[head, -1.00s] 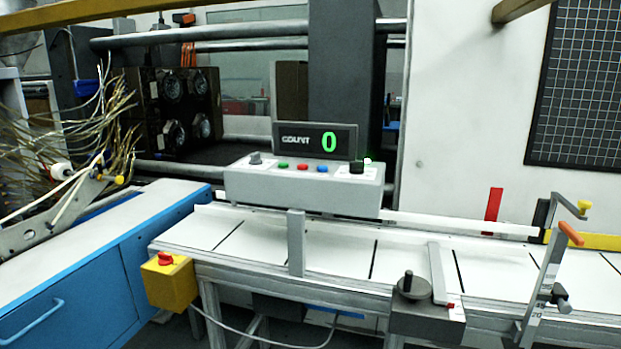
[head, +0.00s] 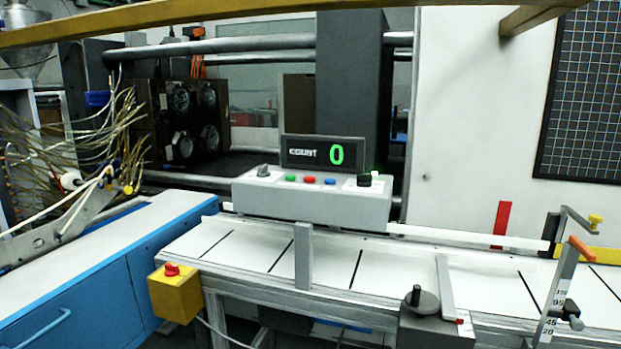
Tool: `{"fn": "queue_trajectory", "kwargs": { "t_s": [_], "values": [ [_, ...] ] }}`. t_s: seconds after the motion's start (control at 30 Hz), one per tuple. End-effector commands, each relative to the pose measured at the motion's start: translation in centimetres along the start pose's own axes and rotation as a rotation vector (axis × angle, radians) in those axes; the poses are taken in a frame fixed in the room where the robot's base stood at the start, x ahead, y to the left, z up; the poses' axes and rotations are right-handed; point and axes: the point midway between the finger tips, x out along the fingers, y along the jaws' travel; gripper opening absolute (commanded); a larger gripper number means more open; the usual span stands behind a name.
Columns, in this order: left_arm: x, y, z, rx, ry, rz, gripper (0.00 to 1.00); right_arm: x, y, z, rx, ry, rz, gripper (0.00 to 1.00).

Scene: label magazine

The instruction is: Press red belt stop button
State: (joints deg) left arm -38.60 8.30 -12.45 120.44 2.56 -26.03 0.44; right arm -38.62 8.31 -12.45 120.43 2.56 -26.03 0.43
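A grey control console (head: 310,205) stands behind the conveyor belt. Its sloped top carries a green button (head: 290,178), a red button (head: 309,180) and a blue button (head: 330,182) in a row, with a dark knob near each end. A yellow box (head: 175,296) at the belt's left front end carries a red mushroom-shaped button (head: 171,270). The white belt (head: 320,262) has dark cross lines. Neither of my grippers is in view, and nothing touches either red button.
A display (head: 322,153) above the console reads COUNT 0. A grey post (head: 303,258) rises at the belt's front edge before the console. A blue cabinet (head: 75,300) with loose wires stands left. A bracket with an orange handle (head: 580,247) is at right.

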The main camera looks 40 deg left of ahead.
Motion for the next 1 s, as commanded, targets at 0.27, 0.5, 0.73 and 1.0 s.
{"fn": "queue_trajectory", "kwargs": {
  "t_s": [0.27,0.5,0.73,1.0],
  "values": [
    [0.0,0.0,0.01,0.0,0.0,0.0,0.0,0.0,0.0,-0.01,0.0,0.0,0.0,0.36],
    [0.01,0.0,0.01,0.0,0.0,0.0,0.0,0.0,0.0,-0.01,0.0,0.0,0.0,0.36],
    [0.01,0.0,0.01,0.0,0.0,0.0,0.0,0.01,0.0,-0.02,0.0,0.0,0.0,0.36],
    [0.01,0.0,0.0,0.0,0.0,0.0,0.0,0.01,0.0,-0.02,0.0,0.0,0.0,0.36]
  ]
}}
